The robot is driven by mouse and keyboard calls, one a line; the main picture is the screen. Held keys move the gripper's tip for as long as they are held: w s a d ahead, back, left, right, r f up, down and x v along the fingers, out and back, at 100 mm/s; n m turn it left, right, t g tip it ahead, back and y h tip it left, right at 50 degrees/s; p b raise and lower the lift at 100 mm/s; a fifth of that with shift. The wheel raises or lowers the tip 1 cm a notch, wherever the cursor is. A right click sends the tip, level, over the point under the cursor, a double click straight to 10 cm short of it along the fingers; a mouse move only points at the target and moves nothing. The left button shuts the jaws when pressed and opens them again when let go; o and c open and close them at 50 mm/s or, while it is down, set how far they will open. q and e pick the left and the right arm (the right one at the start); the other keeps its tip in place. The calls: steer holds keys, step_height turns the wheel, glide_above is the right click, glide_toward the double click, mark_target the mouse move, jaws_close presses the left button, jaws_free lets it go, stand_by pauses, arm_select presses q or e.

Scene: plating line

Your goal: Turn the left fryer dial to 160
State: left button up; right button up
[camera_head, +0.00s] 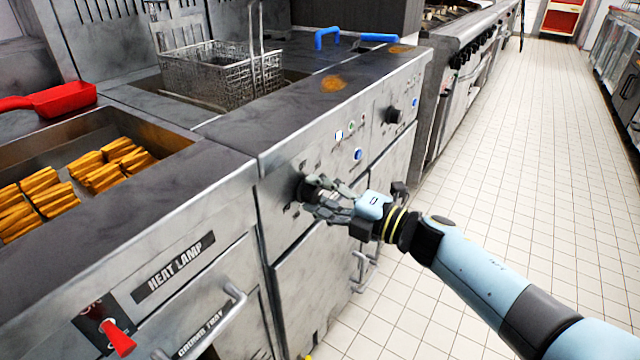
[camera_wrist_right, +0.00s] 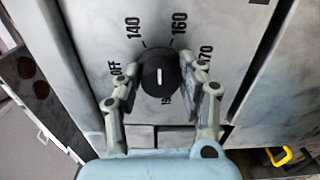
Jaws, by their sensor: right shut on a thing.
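The left fryer dial (camera_head: 308,189) is a round black knob on the steel fryer front, nearest the heat lamp unit. In the right wrist view the dial (camera_wrist_right: 158,76) has a short white line, upright in the picture. Labels OFF and 140 lie to its left, 160 and 170 to its right, and a partly hidden 190 below. My right gripper (camera_head: 330,190) is shut on the dial, one finger on each side, and it shows in the right wrist view (camera_wrist_right: 160,80). My left gripper is not in view.
A second black dial (camera_head: 394,115) sits farther along the fryer front, with a blue button (camera_head: 358,154) between. A wire basket (camera_head: 222,75) stands in the fryer. The tiled floor (camera_head: 530,150) at right is clear.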

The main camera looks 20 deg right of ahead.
steer(key=shift+m+p, duration=1)
steer(key=shift+m, duration=1.1)
steer(key=o, duration=1.1)
steer(key=shift+f, duration=0.1)
steer(key=v, duration=1.2)
